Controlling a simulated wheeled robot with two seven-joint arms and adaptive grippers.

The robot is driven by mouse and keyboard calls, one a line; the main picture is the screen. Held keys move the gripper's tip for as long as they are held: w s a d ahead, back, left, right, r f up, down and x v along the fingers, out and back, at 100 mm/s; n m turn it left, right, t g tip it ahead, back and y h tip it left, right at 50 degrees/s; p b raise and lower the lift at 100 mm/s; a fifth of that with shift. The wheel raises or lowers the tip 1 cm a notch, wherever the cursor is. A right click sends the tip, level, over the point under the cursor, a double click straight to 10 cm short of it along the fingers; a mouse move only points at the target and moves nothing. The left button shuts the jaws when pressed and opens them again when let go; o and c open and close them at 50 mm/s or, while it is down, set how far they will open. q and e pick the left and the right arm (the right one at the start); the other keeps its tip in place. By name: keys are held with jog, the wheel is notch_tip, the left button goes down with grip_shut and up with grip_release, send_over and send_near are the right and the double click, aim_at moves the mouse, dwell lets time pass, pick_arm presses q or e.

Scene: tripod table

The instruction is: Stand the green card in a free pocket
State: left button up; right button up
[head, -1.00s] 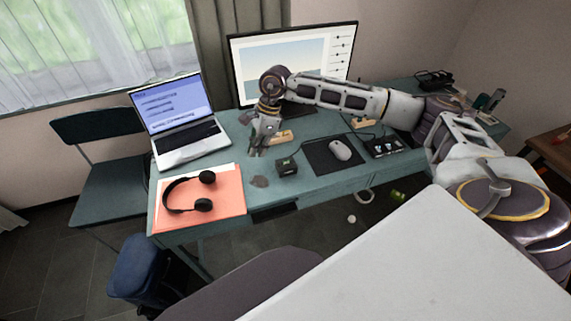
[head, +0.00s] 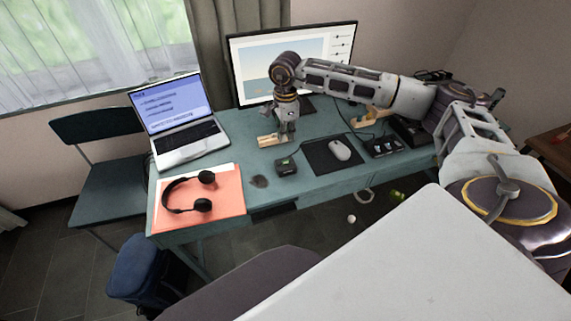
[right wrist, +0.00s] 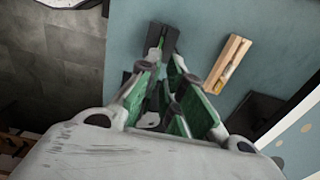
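My right gripper (head: 285,138) hangs low over the desk beside a small wooden block (head: 268,140). In the right wrist view its fingers (right wrist: 162,66) stand apart, with green on their inner faces and no card clearly between them. A small black box (head: 286,166) with a green patch is on the desk in front of the gripper. In the right wrist view a dark object with a thin green strip lies beyond the fingertips. I cannot tell whether either green part is the card. The wooden block (right wrist: 230,64) carries a thin yellowish piece. My left gripper is out of view.
An open laptop (head: 178,130) and headphones on an orange folder (head: 228,205) are at the left. A mouse (head: 340,150) on a dark mat and a black device (head: 383,146) are to the right. The monitor (head: 290,65) stands behind.

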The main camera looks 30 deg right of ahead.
send_over(286, 160)
notch_tip(286, 160, down, 6)
jog(key=shift+a+f, duration=0.1)
jog(key=shift+f, duration=0.55)
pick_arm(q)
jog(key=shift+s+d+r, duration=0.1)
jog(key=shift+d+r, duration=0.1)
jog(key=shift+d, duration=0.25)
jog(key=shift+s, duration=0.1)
pick_arm(e)
jog(key=shift+f, duration=0.15)
jog(key=shift+s+f+p, duration=0.1)
jog(key=shift+f+p, duration=0.4)
jog(key=shift+f, duration=2)
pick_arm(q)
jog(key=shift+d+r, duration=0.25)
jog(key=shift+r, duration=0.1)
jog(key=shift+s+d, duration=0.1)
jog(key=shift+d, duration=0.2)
